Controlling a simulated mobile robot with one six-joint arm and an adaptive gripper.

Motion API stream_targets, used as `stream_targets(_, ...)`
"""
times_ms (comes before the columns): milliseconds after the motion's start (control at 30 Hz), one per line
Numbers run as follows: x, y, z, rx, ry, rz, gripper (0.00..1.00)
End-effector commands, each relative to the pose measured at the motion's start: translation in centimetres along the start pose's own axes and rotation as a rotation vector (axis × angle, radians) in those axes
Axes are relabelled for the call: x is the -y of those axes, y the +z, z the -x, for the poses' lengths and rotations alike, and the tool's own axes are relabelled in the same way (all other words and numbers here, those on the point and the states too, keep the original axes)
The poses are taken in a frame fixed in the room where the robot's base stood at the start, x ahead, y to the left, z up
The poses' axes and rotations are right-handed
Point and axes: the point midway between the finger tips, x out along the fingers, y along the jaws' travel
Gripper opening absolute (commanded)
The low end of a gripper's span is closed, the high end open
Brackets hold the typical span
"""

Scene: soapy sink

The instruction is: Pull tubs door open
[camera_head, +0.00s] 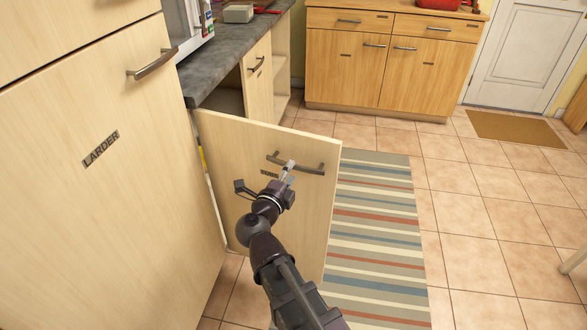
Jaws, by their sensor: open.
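The tubs door (305,215) is a pale wood cabinet door under the grey counter. It stands swung open, out over the floor, with its front face towards me. Its metal bar handle (312,170) runs across the upper part of the door. A small dark label (269,173) sits left of the handle, partly hidden and too small to read. My gripper (265,177) is open at the door's face, with one finger by the handle and the other to the left. I cannot tell whether it touches the handle.
A tall larder cabinet (100,205) stands close on the left with its own handle. A striped rug (375,235) lies right of the door on the tiled floor (480,260). Wooden cabinets (385,75) stand at the back. The floor on the right is mostly clear.

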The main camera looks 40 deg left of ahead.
Motion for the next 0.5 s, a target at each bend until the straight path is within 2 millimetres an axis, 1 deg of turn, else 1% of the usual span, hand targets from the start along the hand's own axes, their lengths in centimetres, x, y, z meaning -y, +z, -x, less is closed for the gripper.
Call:
stream_targets(33, 0.0, -0.1, 0.9, 0.003, 0.000, 0.000, 0.57)
stream_targets(200, 0.0, -0.1, 3.6, 0.004, 0.000, 0.000, 0.57)
stream_targets(500, 0.0, 0.0, 7.5, 0.003, 0.000, 0.000, 0.57)
